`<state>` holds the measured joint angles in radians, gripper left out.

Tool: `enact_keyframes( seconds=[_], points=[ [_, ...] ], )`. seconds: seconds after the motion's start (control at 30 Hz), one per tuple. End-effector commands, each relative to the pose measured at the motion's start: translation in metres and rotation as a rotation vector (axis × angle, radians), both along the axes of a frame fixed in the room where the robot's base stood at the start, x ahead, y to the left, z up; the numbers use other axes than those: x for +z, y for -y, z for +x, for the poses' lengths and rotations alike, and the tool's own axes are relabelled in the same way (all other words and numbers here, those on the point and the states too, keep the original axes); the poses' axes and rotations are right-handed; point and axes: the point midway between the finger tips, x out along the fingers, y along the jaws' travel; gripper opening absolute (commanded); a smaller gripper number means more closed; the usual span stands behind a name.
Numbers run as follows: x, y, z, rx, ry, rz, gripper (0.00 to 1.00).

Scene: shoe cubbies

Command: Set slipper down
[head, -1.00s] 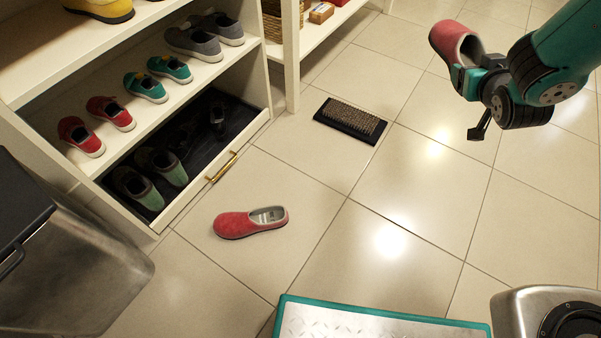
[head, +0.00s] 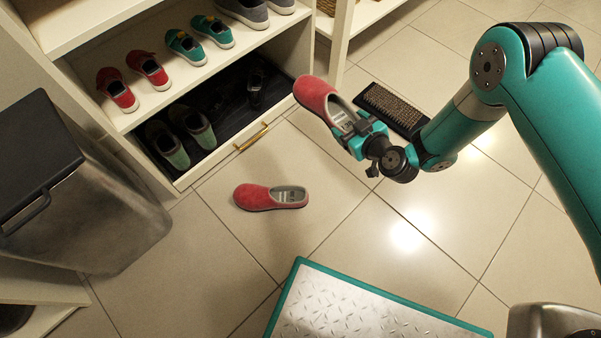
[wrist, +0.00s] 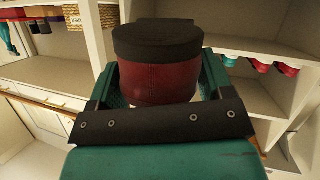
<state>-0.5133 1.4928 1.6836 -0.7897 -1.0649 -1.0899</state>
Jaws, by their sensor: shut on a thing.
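A red slipper (head: 318,97) with a grey inside is held in the air by my gripper (head: 360,133), toe pointing up and left in the head view. My gripper is shut on its heel end. In the wrist view the held slipper's dark red heel (wrist: 158,80) sits between the two teal fingers (wrist: 158,98); the rest of it is hidden. A matching red slipper (head: 262,197) lies on the tiled floor, toe to the left, in front of the shelf's bottom drawer.
An open drawer (head: 243,142) with a brass handle holds green shoes (head: 192,125). Red sneakers (head: 148,70) and teal sneakers (head: 185,46) stand on the shelf above. A bristle mat (head: 392,108) lies behind my arm. A metal bin (head: 110,190) stands at left. Floor tiles around the lying slipper are clear.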

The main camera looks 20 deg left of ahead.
Motion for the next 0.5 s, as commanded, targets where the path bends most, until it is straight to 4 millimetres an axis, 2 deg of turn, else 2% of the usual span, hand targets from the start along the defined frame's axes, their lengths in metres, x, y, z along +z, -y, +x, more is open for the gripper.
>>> enact_keyframes(
  seconds=[0.03, 0.1, 0.2, 0.37, 0.5],
  points=[
    [-0.012, -0.016, -0.018, 0.054, -0.003, 0.0, 0.47],
    [-0.024, -0.03, -0.036, 0.108, -0.002, 0.001, 0.47],
    [-0.035, -0.043, -0.055, 0.16, -0.002, 0.001, 0.47],
    [-0.056, -0.049, -0.065, 0.188, -0.001, 0.0, 0.47],
    [-0.096, -0.049, -0.065, 0.188, -0.002, 0.001, 0.47]
  ],
)
